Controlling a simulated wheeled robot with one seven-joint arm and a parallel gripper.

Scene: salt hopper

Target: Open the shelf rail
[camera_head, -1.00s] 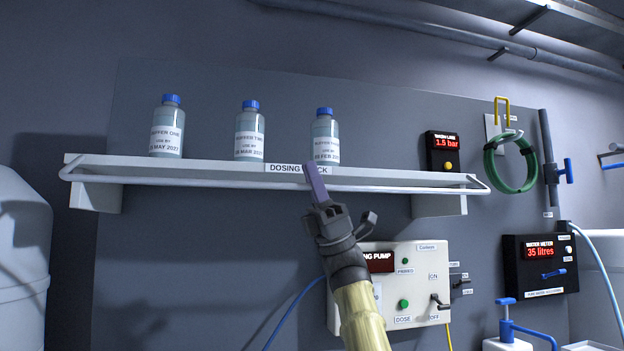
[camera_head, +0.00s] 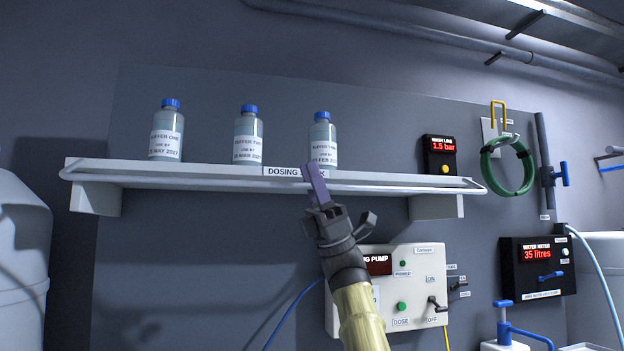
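The shelf rail (camera_head: 220,183) is a thin white bar along the front of the white shelf (camera_head: 120,168), with its ends bent back toward the shelf ends. It lies across the low part of the shelf's front. My gripper (camera_head: 314,180) comes up from below, with its purple fingertips overlapping the rail just right of the shelf's middle. The fingertips hide a bit of the rail and part of the "DOSING" label (camera_head: 284,171). Whether they touch or grip the rail cannot be told.
Three blue-capped bottles stand on the shelf: left (camera_head: 167,135), middle (camera_head: 248,138) and right (camera_head: 322,142), the right one just above my fingertips. A display box (camera_head: 439,154) is behind the shelf's right end. A pump panel (camera_head: 420,270) is below, right of my arm.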

